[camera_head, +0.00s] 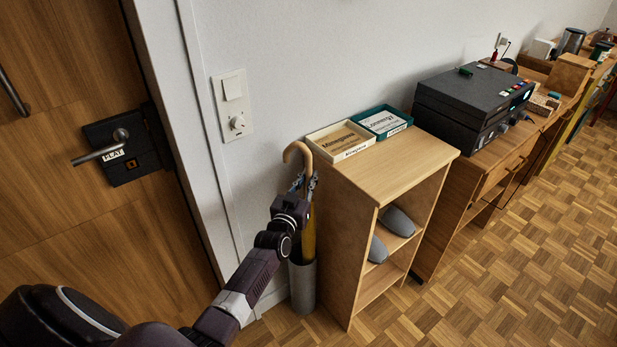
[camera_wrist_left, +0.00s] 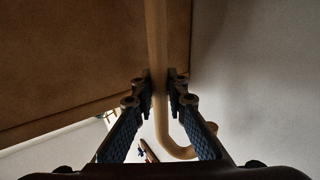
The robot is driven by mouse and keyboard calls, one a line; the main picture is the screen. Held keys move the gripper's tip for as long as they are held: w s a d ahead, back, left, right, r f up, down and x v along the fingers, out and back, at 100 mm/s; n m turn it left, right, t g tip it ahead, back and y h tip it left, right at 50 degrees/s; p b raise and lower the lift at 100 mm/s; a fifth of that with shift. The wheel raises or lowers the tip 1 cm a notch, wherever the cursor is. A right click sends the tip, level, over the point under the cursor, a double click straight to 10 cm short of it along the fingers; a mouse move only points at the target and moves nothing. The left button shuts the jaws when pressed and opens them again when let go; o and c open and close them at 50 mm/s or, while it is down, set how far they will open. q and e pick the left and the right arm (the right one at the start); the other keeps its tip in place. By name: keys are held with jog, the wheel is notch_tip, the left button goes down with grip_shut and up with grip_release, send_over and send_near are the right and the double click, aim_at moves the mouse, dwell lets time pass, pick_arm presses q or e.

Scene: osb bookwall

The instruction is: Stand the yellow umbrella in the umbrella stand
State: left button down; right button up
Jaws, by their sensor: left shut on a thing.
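The yellow umbrella (camera_head: 309,238) is upright with its wooden crook handle (camera_head: 298,151) at the top. My left gripper (camera_head: 305,184) is shut on it just below the crook. In the left wrist view, both fingers of my left gripper (camera_wrist_left: 160,88) close on the pale wooden shaft (camera_wrist_left: 157,40), and the crook curves below them (camera_wrist_left: 182,150). The umbrella stand (camera_head: 303,287) is a grey cylinder on the floor between the wall and the small shelf. The umbrella's lower end meets the stand's mouth; my arm partly covers it, so its depth inside cannot be told. My right gripper is out of view.
The small wooden shelf (camera_head: 350,240) stands close to the right of the stand, with two trays (camera_head: 340,141) on top and grey slippers inside. The wall and wooden door (camera_head: 90,230) are on the left. A desk with a black device (camera_head: 470,95) stands farther right. Parquet floor lies open at right.

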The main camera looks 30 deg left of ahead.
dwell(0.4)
pick_arm(q)
jog(key=c, duration=1.8)
grip_release()
jog(key=shift+c, duration=0.2)
jog(key=shift+f, duration=0.15)
jog(key=shift+s, duration=0.1)
jog(key=s+d, duration=0.2)
jog(key=s, duration=0.9)
jog(key=shift+s+d, duration=0.15)
jog(key=shift+s, duration=0.1)
